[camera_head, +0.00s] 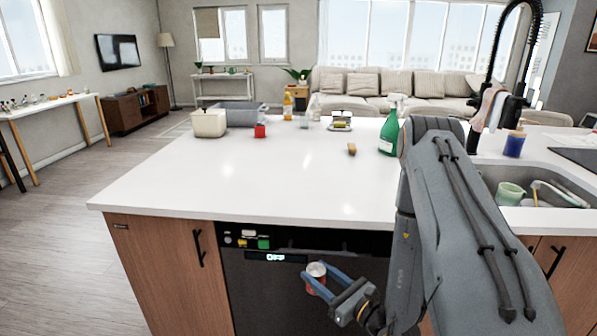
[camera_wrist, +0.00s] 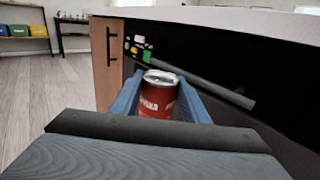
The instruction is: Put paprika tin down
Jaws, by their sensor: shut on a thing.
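The paprika tin (camera_head: 316,277) is a small red can with a silver lid. My gripper (camera_head: 318,283) is shut on it, with one blue finger on each side. In the head view it is held in front of the dark dishwasher front, below the level of the white countertop (camera_head: 257,185). In the wrist view the tin (camera_wrist: 158,97) looks upright between the blue fingers of my gripper (camera_wrist: 160,104). Its lower part is hidden behind the gripper body.
The front left of the countertop is clear. Toward its back stand a cream bin (camera_head: 208,123), a grey tub (camera_head: 240,114), a red block (camera_head: 260,131), an amber bottle (camera_head: 288,106), and a green spray bottle (camera_head: 390,132). A brown piece (camera_head: 352,149) lies mid-counter. The sink (camera_head: 540,186) is at right.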

